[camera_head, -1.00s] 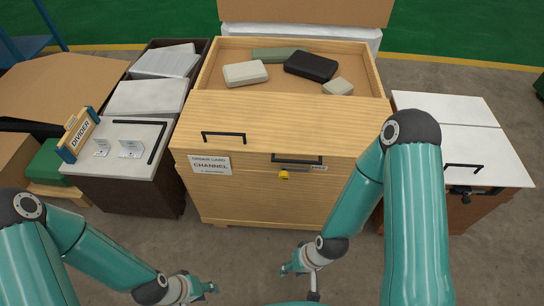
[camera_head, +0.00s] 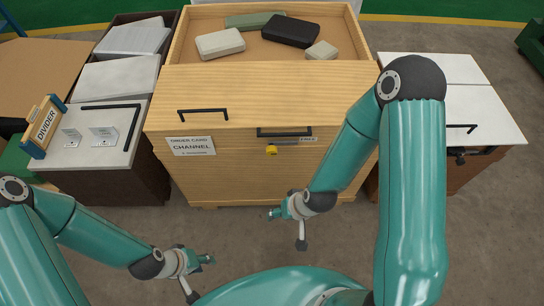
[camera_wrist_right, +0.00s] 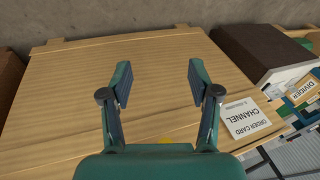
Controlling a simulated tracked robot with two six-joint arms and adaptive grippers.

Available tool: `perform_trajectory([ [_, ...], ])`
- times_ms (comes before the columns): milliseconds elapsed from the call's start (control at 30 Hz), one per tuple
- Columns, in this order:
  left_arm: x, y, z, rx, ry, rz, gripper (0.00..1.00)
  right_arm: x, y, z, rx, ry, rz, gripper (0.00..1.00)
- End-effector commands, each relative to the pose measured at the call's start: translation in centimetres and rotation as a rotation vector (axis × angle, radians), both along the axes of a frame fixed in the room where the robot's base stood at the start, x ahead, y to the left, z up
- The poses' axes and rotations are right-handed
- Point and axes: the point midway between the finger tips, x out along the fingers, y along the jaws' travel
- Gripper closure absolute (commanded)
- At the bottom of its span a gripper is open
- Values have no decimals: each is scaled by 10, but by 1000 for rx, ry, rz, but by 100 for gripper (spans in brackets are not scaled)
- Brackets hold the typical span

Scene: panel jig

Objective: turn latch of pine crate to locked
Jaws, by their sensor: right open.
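The pine crate (camera_head: 265,88) stands ahead, with a pale wooden front and an open top. Its latch (camera_head: 271,150) is a small yellow knob below the right-hand black handle, beside a grey strip and a label reading FREE (camera_head: 308,139). My left gripper (camera_head: 207,259) is low at left, too small to judge.
An ORDER CARD CHANNEL card (camera_head: 191,146) is on the crate's front left. Several blocks (camera_head: 290,31) lie in its top. A dark cabinet with a DIVIDER piece (camera_head: 43,127) stands left, a white-topped cabinet (camera_head: 480,110) right. Floor in front is clear.

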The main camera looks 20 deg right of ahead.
Motion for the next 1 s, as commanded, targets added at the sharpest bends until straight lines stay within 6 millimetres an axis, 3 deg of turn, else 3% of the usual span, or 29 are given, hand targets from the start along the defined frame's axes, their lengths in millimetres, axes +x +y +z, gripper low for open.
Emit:
perform_trajectory([
  [33,0,0,-37,0,1,0,63,19,-1,-17,-19,-69,-14,39],
  [200,0,0,-109,0,1,0,63,73,-4,-9,-70,-302,-95,39],
  [400,0,0,-190,0,1,0,63,106,-4,18,-79,-561,-211,39],
  [567,0,0,-255,0,0,0,63,106,-6,37,-45,-734,-319,39],
  [700,0,0,-307,0,0,0,63,92,-13,48,11,-845,-417,39],
  [833,0,0,-342,0,0,0,63,74,-20,51,68,-904,-492,39],
  [1000,0,0,-366,0,0,0,63,58,-28,53,116,-933,-550,39],
])
